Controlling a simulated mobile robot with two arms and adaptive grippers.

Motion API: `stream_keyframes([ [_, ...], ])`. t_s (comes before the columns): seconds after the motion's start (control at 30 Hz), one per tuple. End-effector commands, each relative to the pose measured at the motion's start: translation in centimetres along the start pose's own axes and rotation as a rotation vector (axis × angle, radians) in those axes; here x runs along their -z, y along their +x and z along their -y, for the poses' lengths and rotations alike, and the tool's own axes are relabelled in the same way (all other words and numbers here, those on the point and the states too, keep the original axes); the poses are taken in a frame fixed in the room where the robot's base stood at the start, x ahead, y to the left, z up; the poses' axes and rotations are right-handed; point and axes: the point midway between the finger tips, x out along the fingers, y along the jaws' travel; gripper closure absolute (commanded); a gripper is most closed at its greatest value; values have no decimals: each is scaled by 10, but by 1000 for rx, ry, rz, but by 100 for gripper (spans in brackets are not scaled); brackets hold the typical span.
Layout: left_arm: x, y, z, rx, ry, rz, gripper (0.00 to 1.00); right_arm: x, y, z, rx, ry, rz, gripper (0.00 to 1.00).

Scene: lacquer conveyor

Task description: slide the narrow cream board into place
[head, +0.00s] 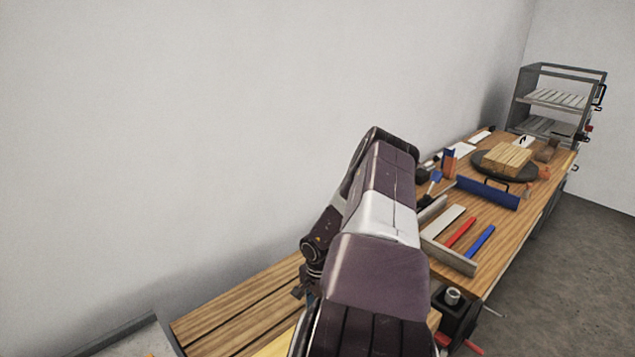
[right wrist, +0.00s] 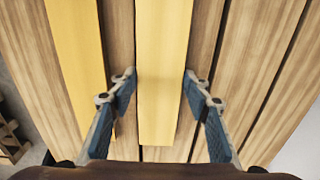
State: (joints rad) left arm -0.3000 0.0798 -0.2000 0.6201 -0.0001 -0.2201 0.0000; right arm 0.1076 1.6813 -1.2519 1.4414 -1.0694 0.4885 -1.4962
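In the right wrist view, a pale yellow-cream board (right wrist: 163,60) lies lengthwise on brown wooden slats. Its near end shows between the two blue-padded fingers of my right gripper (right wrist: 158,78). The fingers are spread, one on each side of the board, with a gap at each side. A second yellow board (right wrist: 78,55) lies to the left, outside the left finger. I cannot tell which of the two is narrower. In the head view, part of a yellow board (head: 277,346) shows at the bottom, mostly hidden by my arm. My left gripper is not in view.
The slatted wooden surface (head: 225,312) runs along the wall. To the right, a workbench (head: 520,215) carries a blue bar (head: 487,193), red and blue strips, and a wooden block (head: 507,158) on a dark round plate. A grey shelf rack (head: 558,98) stands at the far end.

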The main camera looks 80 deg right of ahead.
Motion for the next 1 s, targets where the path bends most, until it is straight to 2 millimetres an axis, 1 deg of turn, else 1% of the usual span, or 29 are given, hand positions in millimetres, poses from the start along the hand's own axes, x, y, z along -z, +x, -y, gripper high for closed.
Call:
stream_keyframes([
  [0.03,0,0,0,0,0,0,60,0,0,0,1,0,0,50],
  [0.13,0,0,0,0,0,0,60,0,0,0,1,0,0,38],
  [0.17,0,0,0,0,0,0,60,0,0,0,0,0,0,37],
  [0.43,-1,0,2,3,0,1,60,0,-1,0,0,0,0,37],
  [0.53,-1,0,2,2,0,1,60,1,-7,1,1,0,-2,37],
  [0.67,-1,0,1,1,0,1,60,1,-25,1,2,0,-2,37],
  [0.9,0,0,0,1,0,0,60,0,-76,2,4,0,-1,37],
  [1.0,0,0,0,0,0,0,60,0,-93,1,2,0,-2,37],
])
